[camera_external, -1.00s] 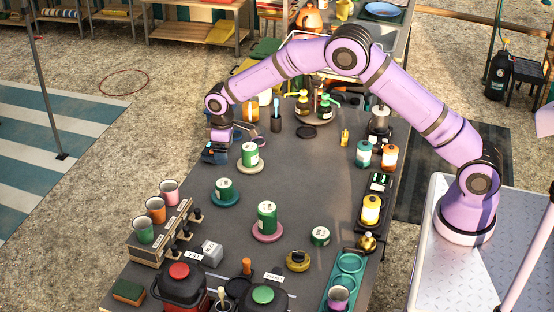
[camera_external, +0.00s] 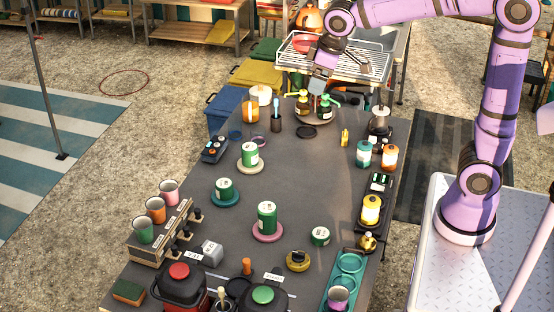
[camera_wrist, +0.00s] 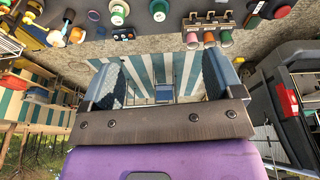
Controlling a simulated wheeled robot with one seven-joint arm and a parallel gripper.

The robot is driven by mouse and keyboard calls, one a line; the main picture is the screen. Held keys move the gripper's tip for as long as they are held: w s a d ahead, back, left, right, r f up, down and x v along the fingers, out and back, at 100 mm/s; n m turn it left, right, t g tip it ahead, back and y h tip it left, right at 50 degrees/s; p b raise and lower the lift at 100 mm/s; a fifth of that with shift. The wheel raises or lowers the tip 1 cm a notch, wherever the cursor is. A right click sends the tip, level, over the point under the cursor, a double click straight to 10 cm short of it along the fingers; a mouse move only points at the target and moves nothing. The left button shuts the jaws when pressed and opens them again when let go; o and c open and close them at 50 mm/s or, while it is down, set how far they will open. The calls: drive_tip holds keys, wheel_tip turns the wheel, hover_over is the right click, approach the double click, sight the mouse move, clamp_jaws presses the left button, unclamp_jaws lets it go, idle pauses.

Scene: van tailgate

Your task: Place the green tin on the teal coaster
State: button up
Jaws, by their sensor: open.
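Several green tins with pale labels stand in the external view. One small green tin (camera_external: 224,186) sits on the teal coaster (camera_external: 238,198) at left of the table. A taller green tin (camera_external: 267,214) stands on a pink coaster (camera_external: 280,235), and another green tin (camera_external: 250,153) on a cream coaster (camera_external: 243,169).
A cup rack (camera_external: 162,232) stands along the left edge. Pump bottles on a round tray (camera_external: 316,119) stand near my gripper. The middle of the table has bare room.

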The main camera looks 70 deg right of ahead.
drive_tip(key=s+f+m+t, duration=0.1)
drive_tip(key=s+t, duration=0.1)
drive_tip(key=s, duration=2.3)
drive_tip(key=shift+s+a+f, duration=0.15)
drive_tip(key=shift+s+a, duration=0.1)
drive_tip(key=shift+s, duration=0.1)
